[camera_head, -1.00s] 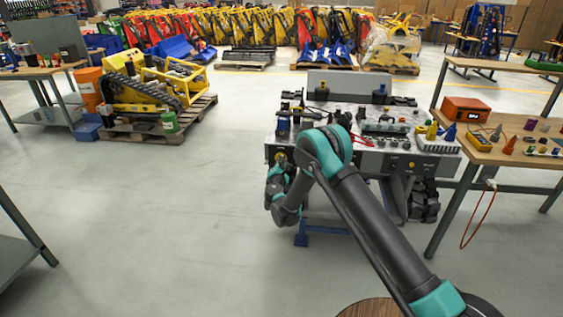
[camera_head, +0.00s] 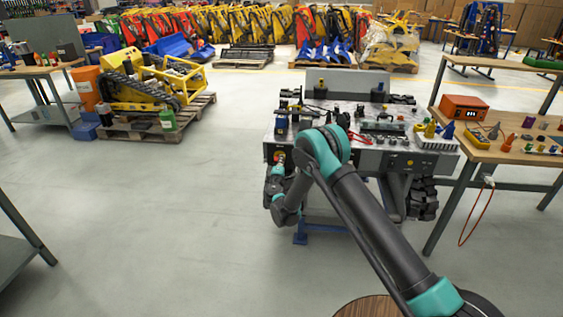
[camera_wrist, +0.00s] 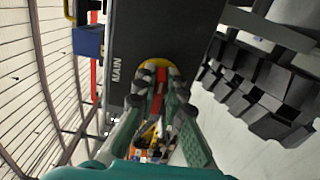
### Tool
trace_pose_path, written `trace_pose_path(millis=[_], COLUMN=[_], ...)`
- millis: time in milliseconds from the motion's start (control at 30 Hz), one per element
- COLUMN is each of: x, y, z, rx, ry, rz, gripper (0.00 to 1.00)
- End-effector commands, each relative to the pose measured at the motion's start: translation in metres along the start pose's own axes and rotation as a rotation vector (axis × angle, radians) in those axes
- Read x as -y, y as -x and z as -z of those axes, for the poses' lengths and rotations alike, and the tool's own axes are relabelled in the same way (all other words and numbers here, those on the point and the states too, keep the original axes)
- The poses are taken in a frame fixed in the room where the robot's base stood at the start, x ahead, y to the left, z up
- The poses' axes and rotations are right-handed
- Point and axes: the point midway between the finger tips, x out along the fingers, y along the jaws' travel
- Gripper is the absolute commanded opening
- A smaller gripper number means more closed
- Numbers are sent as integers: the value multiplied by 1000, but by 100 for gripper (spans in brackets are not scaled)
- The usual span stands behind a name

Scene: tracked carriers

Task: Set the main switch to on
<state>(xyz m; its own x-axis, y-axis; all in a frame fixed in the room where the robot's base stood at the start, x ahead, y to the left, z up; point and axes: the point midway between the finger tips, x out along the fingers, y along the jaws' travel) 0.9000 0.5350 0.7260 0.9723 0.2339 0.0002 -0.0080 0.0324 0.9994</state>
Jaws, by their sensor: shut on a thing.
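The main switch has a red handle (camera_wrist: 158,93) on a yellow round plate (camera_wrist: 152,65), set in a dark panel (camera_wrist: 131,40) marked MAIN. My gripper (camera_wrist: 159,82) has its fingers on both sides of the red handle and is shut on it. In the wrist view the handle lies roughly parallel to the MAIN lettering. The fingers hide part of the plate. In the head view the switch (camera_head: 279,157) shows small at the left of the carrier's front panel, with my gripper (camera_head: 278,167) at it.
The tracked carrier's deck (camera_head: 345,127) holds several tools and parts. Its black track (camera_head: 423,198) also shows in the wrist view (camera_wrist: 262,90), beside the panel. A wooden workbench (camera_head: 500,150) stands at the right.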

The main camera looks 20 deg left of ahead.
Motion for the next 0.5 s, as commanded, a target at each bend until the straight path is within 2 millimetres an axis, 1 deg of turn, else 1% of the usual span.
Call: trace_pose_path(millis=[200,500], x=[2,2], y=[1,1], z=[0,0], rx=[1,1], ry=[-32,-35], rz=[1,1], gripper=[0,0])
